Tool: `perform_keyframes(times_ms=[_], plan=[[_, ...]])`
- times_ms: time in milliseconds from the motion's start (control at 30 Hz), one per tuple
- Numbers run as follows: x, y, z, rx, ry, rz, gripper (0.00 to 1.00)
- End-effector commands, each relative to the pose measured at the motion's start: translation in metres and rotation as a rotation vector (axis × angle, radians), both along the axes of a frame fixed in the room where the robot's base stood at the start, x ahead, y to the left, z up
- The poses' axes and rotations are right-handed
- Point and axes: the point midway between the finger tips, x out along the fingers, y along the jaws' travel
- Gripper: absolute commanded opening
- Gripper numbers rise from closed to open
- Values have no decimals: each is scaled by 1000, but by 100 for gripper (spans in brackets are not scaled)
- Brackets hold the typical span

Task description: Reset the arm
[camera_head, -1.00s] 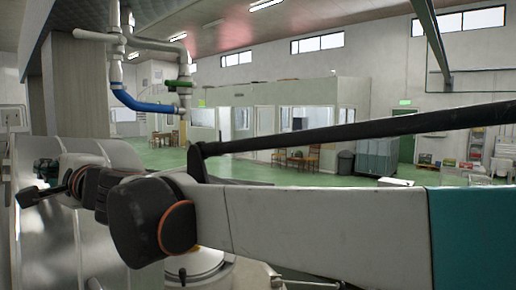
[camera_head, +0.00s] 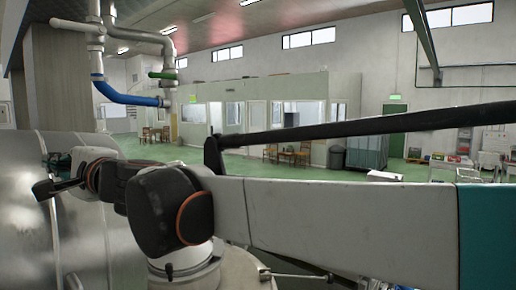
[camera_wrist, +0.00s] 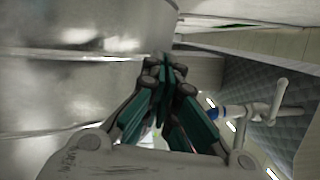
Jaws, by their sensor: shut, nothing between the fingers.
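My arm stretches across the lower part of the head view, and my gripper (camera_head: 42,189) is at its far left end, in front of a large metal tank (camera_head: 25,225). In the wrist view my gripper (camera_wrist: 166,64) has its dark and teal fingers together, with nothing held between them. The curved metal tank wall (camera_wrist: 70,65) fills the left of that view, close to the fingers. I cannot tell whether they touch it.
White pipes with a blue section (camera_head: 130,97) hang at the upper left and show in the wrist view too (camera_wrist: 245,112). A lidded vessel (camera_head: 190,265) stands below the arm. Chairs (camera_head: 285,153) and the open green floor (camera_head: 225,165) lie farther back.

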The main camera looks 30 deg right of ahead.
Motion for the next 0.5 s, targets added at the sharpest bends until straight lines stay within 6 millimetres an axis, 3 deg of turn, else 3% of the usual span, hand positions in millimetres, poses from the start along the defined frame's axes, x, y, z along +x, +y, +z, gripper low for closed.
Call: perform_keyframes(times_ms=[200,500], plan=[[-34,-21,-3,1,0,1,0],[-58,-37,-3,0,-1,3,0]])
